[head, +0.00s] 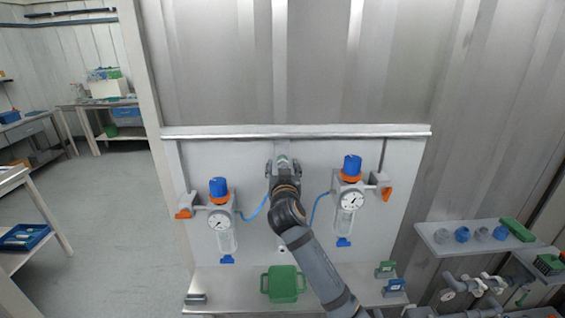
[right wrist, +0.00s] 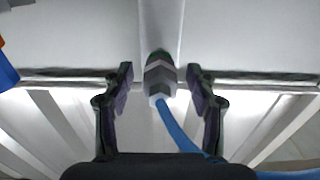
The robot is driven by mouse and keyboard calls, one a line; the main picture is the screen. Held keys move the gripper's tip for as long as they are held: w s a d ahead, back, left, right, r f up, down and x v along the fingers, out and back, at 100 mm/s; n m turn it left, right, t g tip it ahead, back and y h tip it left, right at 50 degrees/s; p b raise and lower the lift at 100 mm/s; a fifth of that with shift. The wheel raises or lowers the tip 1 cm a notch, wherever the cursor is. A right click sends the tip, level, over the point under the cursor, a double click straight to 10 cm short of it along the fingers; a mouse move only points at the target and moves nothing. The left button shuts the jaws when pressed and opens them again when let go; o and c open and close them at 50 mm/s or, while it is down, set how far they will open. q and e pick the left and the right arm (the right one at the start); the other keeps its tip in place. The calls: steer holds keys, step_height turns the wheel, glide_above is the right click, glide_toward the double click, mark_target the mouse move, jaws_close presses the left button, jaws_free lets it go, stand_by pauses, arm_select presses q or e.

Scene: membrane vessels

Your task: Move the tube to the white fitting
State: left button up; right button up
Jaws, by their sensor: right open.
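My right gripper (head: 283,167) is at the middle of the pale wall panel, with its arm rising from below. In the right wrist view my right gripper (right wrist: 160,88) is open, one finger on each side of a grey hex fitting (right wrist: 160,72) with a pale lower end. Neither finger touches it. The blue tube (right wrist: 178,128) enters the fitting's pale end and curves away to the lower right. In the head view, blue tube shows left of my wrist (head: 256,209) and right of it (head: 317,208); my gripper hides the middle. I cannot tell which fitting is the white one.
Vessels with blue caps and gauges hang on the panel at left (head: 220,222) and right (head: 350,200), close to my arm. A green bin (head: 283,284) stands on the shelf (head: 235,282) below. A side shelf (head: 440,241) at right holds several small parts.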

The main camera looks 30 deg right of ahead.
stand_by(0.8)
jaws_close()
steer(key=shift+f, duration=0.2)
stand_by(0.3)
steer(key=shift+r+v, duration=0.25)
steer(key=shift+v, duration=0.85)
steer(key=shift+s+a+f, duration=0.1)
steer(key=shift+s, duration=0.05)
steer(key=shift+s, duration=0.1)
steer(key=shift+b+v, duration=0.3)
steer(key=shift+v, duration=1.3)
